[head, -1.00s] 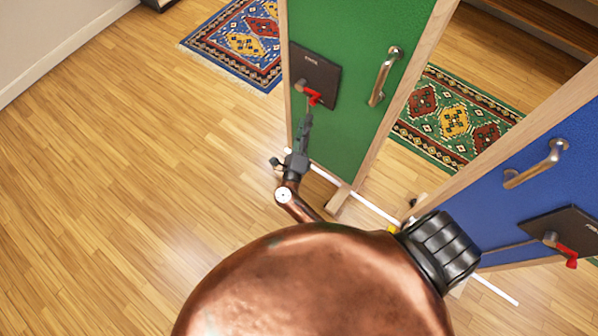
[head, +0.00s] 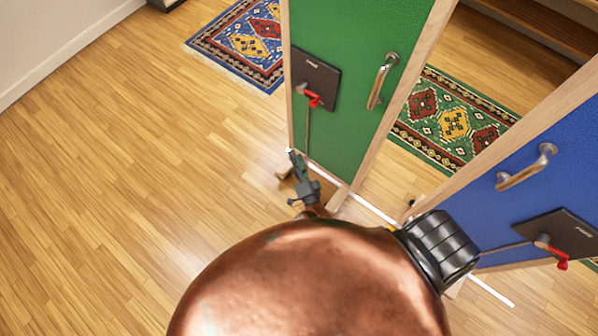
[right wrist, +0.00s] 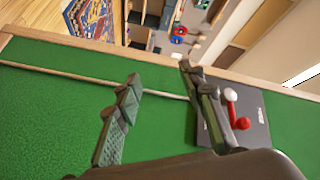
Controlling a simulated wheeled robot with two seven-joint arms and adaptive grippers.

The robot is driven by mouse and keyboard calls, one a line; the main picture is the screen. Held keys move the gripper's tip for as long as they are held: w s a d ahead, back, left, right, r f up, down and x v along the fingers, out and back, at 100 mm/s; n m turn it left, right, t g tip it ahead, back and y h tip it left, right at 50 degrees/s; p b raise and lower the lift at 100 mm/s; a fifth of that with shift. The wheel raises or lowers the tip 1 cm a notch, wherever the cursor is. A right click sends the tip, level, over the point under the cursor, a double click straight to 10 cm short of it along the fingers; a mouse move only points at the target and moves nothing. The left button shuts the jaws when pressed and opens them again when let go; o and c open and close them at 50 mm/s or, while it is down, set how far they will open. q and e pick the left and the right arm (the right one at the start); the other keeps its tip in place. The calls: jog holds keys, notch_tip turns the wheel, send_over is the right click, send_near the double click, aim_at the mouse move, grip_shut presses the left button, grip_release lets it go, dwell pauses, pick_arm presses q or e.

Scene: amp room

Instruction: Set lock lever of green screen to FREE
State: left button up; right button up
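The green screen (head: 345,60) stands upright at the top middle of the head view. Its dark lock plate (head: 322,75) carries a red lever (head: 313,99) on a round pivot; the plate's lettering is too small to read. A thin rod (head: 308,130) runs down from the plate. My right gripper (head: 293,160) is below the lever, near the screen's lower left edge, apart from the lever. In the right wrist view its fingers (right wrist: 158,95) are spread with nothing between them but the rod behind. The red lever (right wrist: 238,116) lies just right of the right finger. My left gripper is out of view.
A blue screen (head: 530,195) with its own dark plate and red lever (head: 553,252) stands at the right. A metal handle (head: 382,80) sits on the green screen, right of the plate. Patterned rugs lie behind. The wooden floor (head: 130,170) at the left is clear.

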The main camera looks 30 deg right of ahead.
jog(key=s+f+n+g+y, duration=0.1)
jog(key=s+f+n+y, duration=0.1)
jog(key=f, duration=0.4)
jog(key=shift+s+a+n, duration=0.4)
jog(key=shift+s+n, duration=0.15)
jog(key=shift+n, duration=0.05)
